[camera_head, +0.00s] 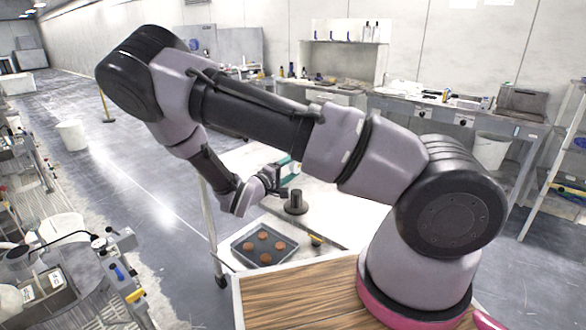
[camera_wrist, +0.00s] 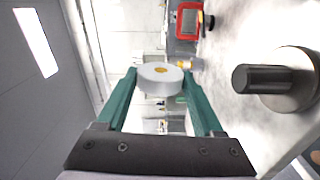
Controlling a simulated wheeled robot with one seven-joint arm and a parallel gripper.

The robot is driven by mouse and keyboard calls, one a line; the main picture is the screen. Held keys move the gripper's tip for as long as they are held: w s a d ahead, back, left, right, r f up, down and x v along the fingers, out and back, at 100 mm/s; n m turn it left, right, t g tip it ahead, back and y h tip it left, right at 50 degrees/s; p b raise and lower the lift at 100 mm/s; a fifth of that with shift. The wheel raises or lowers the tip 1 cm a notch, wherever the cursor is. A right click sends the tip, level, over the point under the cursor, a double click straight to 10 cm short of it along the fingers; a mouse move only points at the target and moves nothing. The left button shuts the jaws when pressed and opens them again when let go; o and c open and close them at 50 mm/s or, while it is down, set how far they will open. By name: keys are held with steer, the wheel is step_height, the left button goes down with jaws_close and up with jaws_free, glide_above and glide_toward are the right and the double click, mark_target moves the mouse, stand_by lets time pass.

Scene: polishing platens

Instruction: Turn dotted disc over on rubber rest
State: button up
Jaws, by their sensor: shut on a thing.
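A white disc (camera_wrist: 158,78) with an orange-yellow dot in the middle of the face I see sits between the teal fingers of my gripper (camera_wrist: 160,84). My gripper is shut on it, holding it in the air. In the head view my gripper (camera_head: 285,170) is above the white table, and the disc is too small there to tell clearly. A dark round post on a wider base (camera_head: 296,204), likely the rubber rest, stands on the table just below my gripper. In the wrist view this post (camera_wrist: 262,79) is to the right, apart from the disc.
A dark tray (camera_head: 246,259) with several brown discs is nearer on the table. A small yellow and black item (camera_head: 316,240) lies beside it. The wrist view shows a red-framed object (camera_wrist: 188,22) at the top. Bare white tabletop (camera_head: 345,215) lies right of the post.

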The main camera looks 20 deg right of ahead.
mark_target(293, 193)
steer(key=m, duration=1.3)
steer(key=shift+m, duration=0.3)
steer(key=m, duration=0.3)
steer(key=shift+f+m, duration=0.25)
steer(key=shift+m, duration=0.05)
steer(key=shift+f, duration=3.95)
